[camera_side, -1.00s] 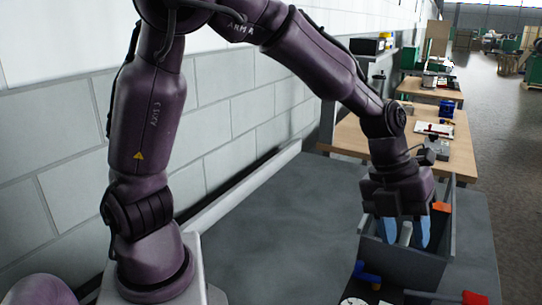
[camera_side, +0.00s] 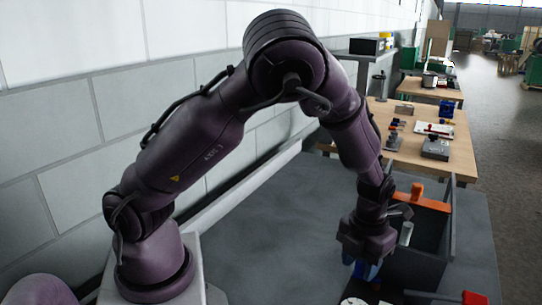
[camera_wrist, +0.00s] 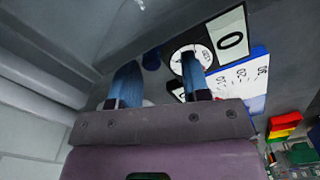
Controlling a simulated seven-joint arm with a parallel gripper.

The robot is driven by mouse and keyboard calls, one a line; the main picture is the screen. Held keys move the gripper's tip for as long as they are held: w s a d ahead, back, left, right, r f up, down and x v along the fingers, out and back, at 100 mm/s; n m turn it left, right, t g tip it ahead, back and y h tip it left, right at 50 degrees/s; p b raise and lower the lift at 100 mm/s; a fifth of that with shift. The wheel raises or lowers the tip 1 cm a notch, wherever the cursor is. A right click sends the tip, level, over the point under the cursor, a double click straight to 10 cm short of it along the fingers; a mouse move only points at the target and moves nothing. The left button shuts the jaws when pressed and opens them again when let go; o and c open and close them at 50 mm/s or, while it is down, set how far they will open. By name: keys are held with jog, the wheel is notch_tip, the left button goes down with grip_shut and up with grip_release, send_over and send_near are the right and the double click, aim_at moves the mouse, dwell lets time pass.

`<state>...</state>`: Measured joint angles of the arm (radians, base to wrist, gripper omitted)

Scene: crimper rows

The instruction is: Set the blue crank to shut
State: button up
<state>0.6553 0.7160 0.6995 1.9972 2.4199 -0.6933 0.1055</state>
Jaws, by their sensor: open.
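My gripper (camera_side: 366,270) is low over the near part of the grey bench, with its blue fingers pointing down and mostly hidden by its own body in the side view. In the wrist view the two fingers of my gripper (camera_wrist: 159,62) stand apart with nothing held between them. A dark blue round part (camera_wrist: 151,60), probably the blue crank, shows between the fingers; I cannot tell whether they touch it. A white round dial (camera_wrist: 203,57) is partly behind the right finger. The crank's setting is not readable.
A grey open bin (camera_side: 415,265) with an orange item (camera_side: 420,200) and a white cylinder (camera_side: 405,234) stands just behind my gripper. A red part (camera_side: 474,298) is at the lower right. A card marked 0 (camera_wrist: 231,42) lies beside the dial. The bench's left part is clear.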

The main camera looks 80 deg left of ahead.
jog(key=shift+f, duration=0.8)
jog(key=n, duration=0.1)
jog(key=d+n, duration=0.1)
jog(key=n, duration=0.2)
jog(key=shift+s+d+r, duration=0.15)
jog(key=shift+d, duration=0.1)
jog(key=n, duration=0.1)
jog(key=d+n, duration=0.1)
jog(key=n, duration=0.3)
jog(key=shift+w+d, duration=0.2)
jog(key=shift+d, duration=0.1)
notch_tip(320, 180, up, 13)
jog(key=w+r+n+t, duration=0.5)
jog(key=w+n+t, duration=0.25)
jog(key=t, duration=0.25)
jog(key=s+a+r+n+g+y, duration=0.2)
jog(key=s+a+n+g+y, duration=0.1)
jog(key=s+a+n, duration=0.5)
jog(key=s+d+r+n+h, duration=0.1)
jog(key=s+r+n, duration=0.1)
jog(key=s, duration=0.6)
jog(key=s+d+r+n+g+h, duration=0.1)
jog(key=s+n, duration=0.3)
jog(key=s, duration=0.4)
jog(key=shift+s+d+r+g+h, duration=0.35)
jog(key=shift+r+h, duration=0.25)
jog(key=shift+r, duration=0.2)
